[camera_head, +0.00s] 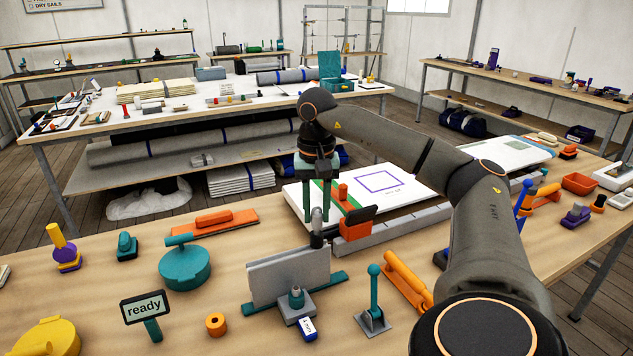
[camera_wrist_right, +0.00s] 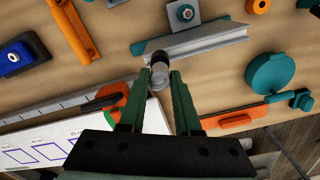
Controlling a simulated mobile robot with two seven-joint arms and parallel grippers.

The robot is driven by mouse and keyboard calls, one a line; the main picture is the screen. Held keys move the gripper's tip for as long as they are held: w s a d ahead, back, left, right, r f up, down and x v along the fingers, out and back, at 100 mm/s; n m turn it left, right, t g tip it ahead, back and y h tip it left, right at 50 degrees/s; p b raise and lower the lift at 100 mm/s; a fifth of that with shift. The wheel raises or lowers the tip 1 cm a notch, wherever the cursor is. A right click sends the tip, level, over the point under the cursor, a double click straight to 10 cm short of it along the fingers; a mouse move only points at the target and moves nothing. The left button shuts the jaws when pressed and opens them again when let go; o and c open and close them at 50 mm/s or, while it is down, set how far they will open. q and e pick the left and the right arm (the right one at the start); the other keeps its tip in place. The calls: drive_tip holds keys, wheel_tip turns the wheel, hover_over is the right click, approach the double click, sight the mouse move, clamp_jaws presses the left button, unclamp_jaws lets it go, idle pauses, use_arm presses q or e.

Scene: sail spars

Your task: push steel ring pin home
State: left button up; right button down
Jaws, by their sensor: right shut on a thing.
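My right gripper (camera_head: 316,216) points down with its two green fingers shut on a short grey cylinder (camera_head: 317,241), which looks like the steel ring pin. In the right wrist view the fingertips (camera_wrist_right: 160,82) close around this cylinder (camera_wrist_right: 160,60), which has a dark band and a pale end. It stands at the end of an upright grey plate (camera_head: 289,274) on a teal base strip; whether it sits in a hole there is hidden. The plate also shows in the right wrist view (camera_wrist_right: 205,40). My left gripper is not in view.
A grey fitting with a teal knob (camera_head: 297,298) stands in front of the plate. An orange-and-black block (camera_head: 356,224) is close right of the fingers. A teal round case (camera_head: 186,268), a "ready" sign (camera_head: 146,308) and a teal-handled lever (camera_head: 374,300) stand around.

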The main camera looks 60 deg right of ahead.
drive_tip(key=shift+f+b, duration=0.55)
drive_tip(key=shift+f, duration=0.4)
drive_tip(key=c, duration=0.5)
unclamp_jaws()
drive_tip(key=shift+r, duration=0.1)
